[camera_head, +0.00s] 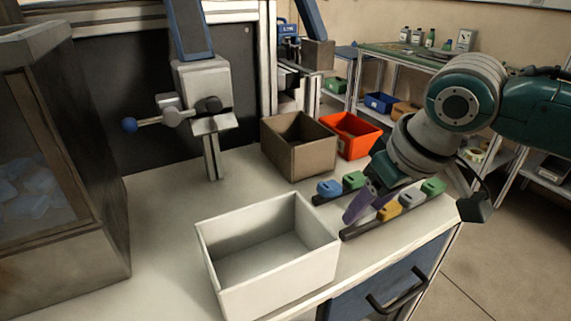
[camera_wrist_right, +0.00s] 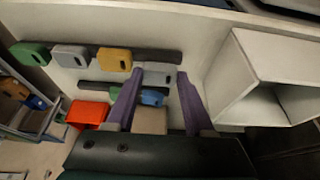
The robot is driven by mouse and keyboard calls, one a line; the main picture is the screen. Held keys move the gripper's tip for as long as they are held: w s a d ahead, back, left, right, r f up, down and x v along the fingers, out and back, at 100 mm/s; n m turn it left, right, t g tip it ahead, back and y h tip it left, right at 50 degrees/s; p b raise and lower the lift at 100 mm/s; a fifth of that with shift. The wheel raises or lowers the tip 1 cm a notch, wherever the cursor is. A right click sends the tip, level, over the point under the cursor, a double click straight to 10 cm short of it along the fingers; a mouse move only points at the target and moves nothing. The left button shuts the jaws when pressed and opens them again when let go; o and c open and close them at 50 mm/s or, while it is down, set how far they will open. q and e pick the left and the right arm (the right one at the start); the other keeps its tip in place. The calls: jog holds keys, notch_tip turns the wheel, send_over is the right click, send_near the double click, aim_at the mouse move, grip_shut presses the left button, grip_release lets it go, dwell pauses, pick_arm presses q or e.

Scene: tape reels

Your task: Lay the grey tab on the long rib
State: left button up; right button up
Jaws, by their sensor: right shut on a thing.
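My right gripper (camera_head: 365,205) has purple fingers and hangs over the near end of the long dark rib (camera_head: 353,233). In the right wrist view my right gripper (camera_wrist_right: 160,76) is shut on a grey tab (camera_wrist_right: 160,79), held between its fingertips close beside the long rib (camera_wrist_right: 188,57). I cannot tell whether the held tab touches the rib. A yellow tab (camera_head: 388,210), another grey tab (camera_head: 411,198) and a green tab (camera_head: 434,186) sit in a row on the long rib. In the head view the held tab is hidden by the fingers. My left gripper is not in view.
A shorter rib (camera_head: 317,200) behind bears a blue tab (camera_head: 329,187) and a green tab (camera_head: 354,180). A white open box (camera_head: 270,287) stands left of the ribs. A brown box (camera_head: 287,158) and an orange box (camera_head: 350,140) stand behind. The table's left-middle is clear.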

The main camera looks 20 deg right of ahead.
jog(key=shift+f, duration=0.8)
jog(key=shift+f, duration=0.2)
jog(key=o, duration=1)
jog(key=shift+r, duration=0.15)
jog(key=p+v, duration=0.3)
jog(key=v, duration=0.8)
jog(key=s+a+f+n+y, duration=0.1)
jog(key=s+a+f, duration=0.1)
jog(key=s+a, duration=0.2)
jog(key=s+a+f+n, duration=0.1)
jog(key=s+a+f, duration=0.1)
jog(key=s+a, duration=0.15)
jog(key=s+f+m+g+h, duration=0.1)
jog(key=s, duration=0.8)
jog(key=shift+a, duration=0.25)
